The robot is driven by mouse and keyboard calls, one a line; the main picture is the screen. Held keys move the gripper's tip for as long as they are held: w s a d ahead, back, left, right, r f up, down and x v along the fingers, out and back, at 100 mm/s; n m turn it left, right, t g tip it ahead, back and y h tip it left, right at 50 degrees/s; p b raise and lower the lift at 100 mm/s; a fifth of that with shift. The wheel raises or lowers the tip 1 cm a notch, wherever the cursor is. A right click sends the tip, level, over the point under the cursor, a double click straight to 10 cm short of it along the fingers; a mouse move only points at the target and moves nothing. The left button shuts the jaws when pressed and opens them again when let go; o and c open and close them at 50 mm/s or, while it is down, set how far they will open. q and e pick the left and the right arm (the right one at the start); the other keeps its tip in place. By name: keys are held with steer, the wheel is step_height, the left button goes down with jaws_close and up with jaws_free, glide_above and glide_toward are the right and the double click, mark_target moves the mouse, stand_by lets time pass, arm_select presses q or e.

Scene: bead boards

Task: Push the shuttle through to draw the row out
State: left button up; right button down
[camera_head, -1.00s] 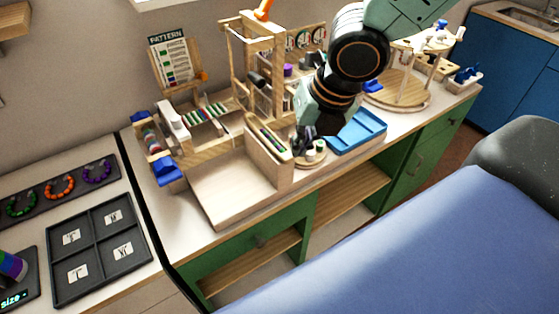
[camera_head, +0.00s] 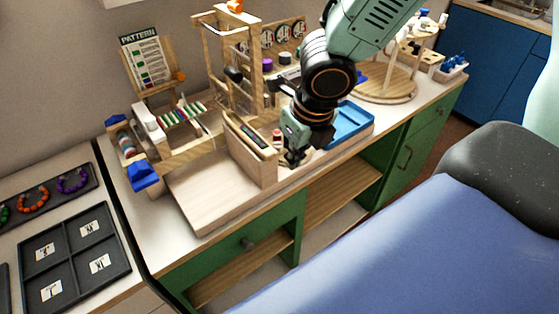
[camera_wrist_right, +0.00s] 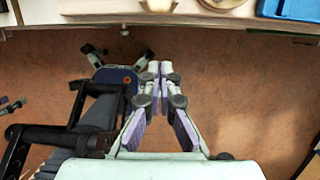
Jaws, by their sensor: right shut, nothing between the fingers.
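The wooden bead loom (camera_head: 190,152) stands on the bench, with a row of coloured beads (camera_head: 185,114) across its middle. At its right end is an upright wooden block (camera_head: 247,150) with a dark slot (camera_head: 250,138) along its top. A light strip shows in the slot; I cannot tell whether it is the shuttle. My right gripper (camera_head: 292,158) is shut and empty, just right of the block and apart from it. In the right wrist view, its fingers (camera_wrist_right: 160,68) are together over the floor, with the bench edge beyond. My left gripper is not in view.
A blue tray (camera_head: 352,122) lies right of my right gripper. A tall wooden frame (camera_head: 232,60) rises behind the block. A pattern card (camera_head: 146,62) stands at the back left. A flat pale board (camera_head: 212,190) fills the front. A dark divided tray (camera_head: 75,255) lies at left.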

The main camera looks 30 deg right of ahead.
steer(key=w+f, duration=0.1)
steer(key=w+p, duration=0.1)
steer(key=w, duration=0.1)
steer(key=w+a+f+p, duration=0.1)
steer(key=shift+w+a+f, duration=0.1)
steer(key=shift+w+f, duration=0.2)
steer(key=shift+w, duration=0.05)
